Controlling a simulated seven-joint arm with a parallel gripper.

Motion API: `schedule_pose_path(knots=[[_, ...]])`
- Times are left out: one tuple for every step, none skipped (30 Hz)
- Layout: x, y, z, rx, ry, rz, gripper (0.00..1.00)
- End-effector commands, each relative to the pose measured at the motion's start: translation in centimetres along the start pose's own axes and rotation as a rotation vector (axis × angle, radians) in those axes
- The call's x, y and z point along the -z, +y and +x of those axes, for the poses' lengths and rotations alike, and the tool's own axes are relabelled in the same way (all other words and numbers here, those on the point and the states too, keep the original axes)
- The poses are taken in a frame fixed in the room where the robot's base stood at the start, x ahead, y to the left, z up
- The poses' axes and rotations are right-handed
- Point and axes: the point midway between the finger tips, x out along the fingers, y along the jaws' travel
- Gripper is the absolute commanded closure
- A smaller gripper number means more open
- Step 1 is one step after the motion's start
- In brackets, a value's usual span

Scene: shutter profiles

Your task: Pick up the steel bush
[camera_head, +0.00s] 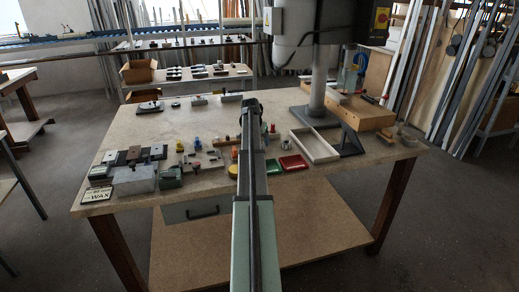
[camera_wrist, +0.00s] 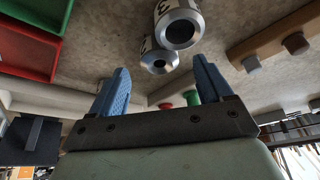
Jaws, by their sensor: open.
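My gripper (camera_wrist: 160,66) shows in the wrist view with its two blue fingers apart and nothing clearly held between them. Two silver, round-ended metal pieces with dark centres and marked pale sides stand beyond the fingers: a larger one (camera_wrist: 180,27) and a smaller one (camera_wrist: 158,62). A grey stub (camera_wrist: 251,63) and a brown stub (camera_wrist: 296,43) sit on a wooden strip at the right. I cannot tell for certain which piece is the steel bush. In the head view my arm covers the middle of the bench and hides the fingers.
The wooden bench (camera_head: 210,118) carries a red tray (camera_head: 293,163), a green tray (camera_head: 272,167) and a pale open tray (camera_head: 314,146) right of my arm. Small coloured parts and grey blocks crowd its left front. A drill stand (camera_head: 317,75) rises at the back right.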

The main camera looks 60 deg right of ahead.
Motion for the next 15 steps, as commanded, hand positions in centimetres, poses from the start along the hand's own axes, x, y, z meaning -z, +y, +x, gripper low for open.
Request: schedule_pose_path(knots=[[-0.1, 0.0, 0.9, -0.001, -0.002, 0.000, 0.21], [-0.1, 0.0, 1.3, -0.001, -0.002, 0.000, 0.21], [0.0, 0.0, 1.8, 0.000, -0.001, 0.000, 0.21], [0.0, 0.0, 2.1, 0.000, -0.001, 0.000, 0.21], [0.0, 0.0, 2.4, 0.000, -0.001, 0.000, 0.21], [0.0, 0.0, 2.7, 0.000, -0.001, 0.000, 0.21], [-0.1, 0.0, 2.9, 0.000, -0.001, 0.000, 0.21], [-0.1, 0.0, 3.0, 0.000, -0.001, 0.000, 0.21], [-0.1, 0.0, 3.0, 0.000, -0.001, 0.000, 0.21], [-0.1, 0.0, 3.0, 0.000, -0.001, 0.000, 0.21], [-0.1, 0.0, 3.0, 0.000, -0.001, 0.000, 0.21], [-0.1, 0.0, 2.9, 0.000, 0.000, 0.000, 0.21], [-0.1, 0.0, 2.9, 0.000, 0.000, 0.000, 0.21], [-0.1, 0.0, 2.9, 0.000, 0.000, 0.000, 0.22], [-0.1, 0.0, 2.9, 0.000, 0.000, 0.000, 0.26]])
